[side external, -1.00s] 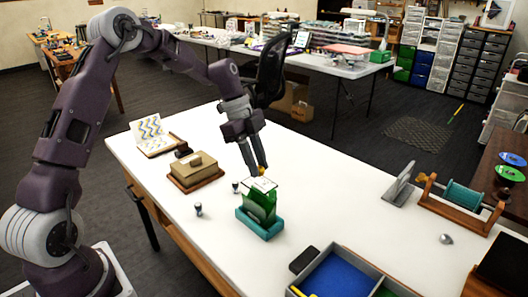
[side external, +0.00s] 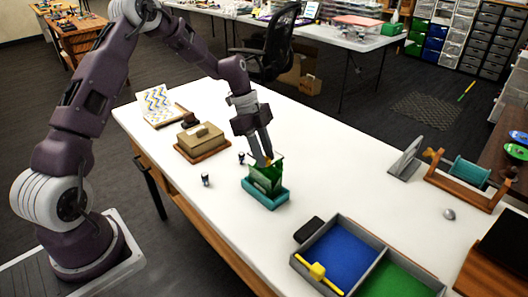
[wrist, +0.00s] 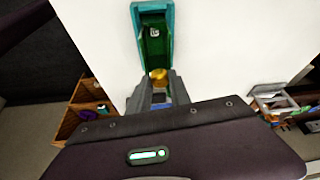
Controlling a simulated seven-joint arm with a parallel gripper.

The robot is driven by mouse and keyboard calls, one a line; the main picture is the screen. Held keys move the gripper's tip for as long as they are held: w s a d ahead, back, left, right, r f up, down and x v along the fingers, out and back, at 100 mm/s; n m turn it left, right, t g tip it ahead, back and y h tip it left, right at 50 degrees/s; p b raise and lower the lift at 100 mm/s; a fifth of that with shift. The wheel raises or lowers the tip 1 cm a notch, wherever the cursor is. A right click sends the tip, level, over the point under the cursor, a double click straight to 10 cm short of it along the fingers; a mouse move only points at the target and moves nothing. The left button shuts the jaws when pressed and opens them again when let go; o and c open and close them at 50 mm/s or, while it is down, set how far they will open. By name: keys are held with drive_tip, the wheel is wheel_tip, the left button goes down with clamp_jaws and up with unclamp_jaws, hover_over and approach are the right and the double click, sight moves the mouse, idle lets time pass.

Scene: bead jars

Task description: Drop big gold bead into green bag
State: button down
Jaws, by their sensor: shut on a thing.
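The big gold bead (wrist: 159,76) is held between the fingertips of my gripper (wrist: 159,84) in the wrist view. In the side external view my gripper (side external: 267,160) points down with its tips at the top of the green bag (side external: 265,179), and little of the bead shows there. The bag stands upright in a teal holder (side external: 266,199) on the white table. In the wrist view the bag (wrist: 153,45) is open, with a small pale mark inside, and the bead overlaps its near end. I cannot tell whether the bead is inside the bag's mouth.
A tan box (side external: 200,136) on a wooden base stands behind and left of the bag. Two small dark-and-pale pieces, one of them here (side external: 206,179), stand near it. A divided tray (side external: 349,222) with blue and green compartments lies at front right.

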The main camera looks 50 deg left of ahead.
drive_tip(key=c, duration=1.1)
unclamp_jaws()
drive_tip(key=shift+a+r, duration=0.15)
drive_tip(key=shift+r, duration=0.1)
drive_tip(key=d+v, duration=0.1)
drive_tip(key=v, duration=0.6)
drive_tip(key=s+d+r+n+t+y, duration=0.1)
drive_tip(key=s+d+r+n+y, duration=0.3)
drive_tip(key=s+r, duration=0.65)
drive_tip(key=s+d+r+n+t, duration=0.1)
drive_tip(key=s+n, duration=0.3)
drive_tip(key=s, duration=0.2)
drive_tip(key=s+d+r+n+t, duration=0.1)
drive_tip(key=s+d+n, duration=0.1)
drive_tip(key=s+n, duration=0.2)
drive_tip(key=s+d+r+n+t, duration=0.1)
drive_tip(key=s+n, duration=0.3)
drive_tip(key=s, duration=0.5)
drive_tip(key=shift+s+d+r+t, duration=0.2)
drive_tip(key=shift+d+t, duration=0.15)
drive_tip(key=shift+t, duration=0.15)
